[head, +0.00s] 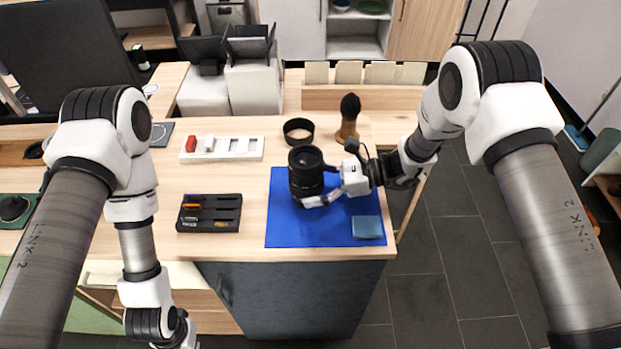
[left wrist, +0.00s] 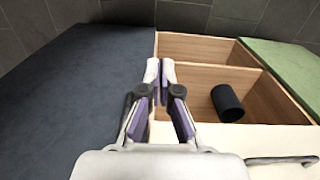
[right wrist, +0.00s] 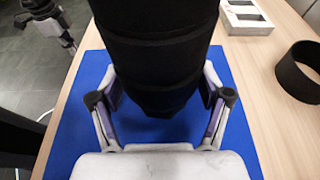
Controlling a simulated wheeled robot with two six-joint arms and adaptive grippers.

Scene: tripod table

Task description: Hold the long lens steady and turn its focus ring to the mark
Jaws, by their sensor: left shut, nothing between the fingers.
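The long black lens (head: 305,171) stands upright on the blue mat (head: 284,228) in the head view. My right gripper (head: 330,187) is at its lower part, coming from the right, with one finger across the front. In the right wrist view the lens (right wrist: 160,45) fills the space between my right gripper's (right wrist: 163,88) spread fingers. Its bulk hides the fingertips, so I cannot tell whether they press on it. The focus mark is not readable. My left gripper (left wrist: 166,75) is shut and empty over the table front's drawer area, away from the lens.
A black ring (head: 298,131) and a brown-handled brush (head: 348,120) stand behind the lens. A teal cloth (head: 367,227) lies on the mat. A black tray (head: 209,225) and a white holder (head: 222,156) stand left. An open drawer (left wrist: 205,48) holds a black cylinder (left wrist: 227,103).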

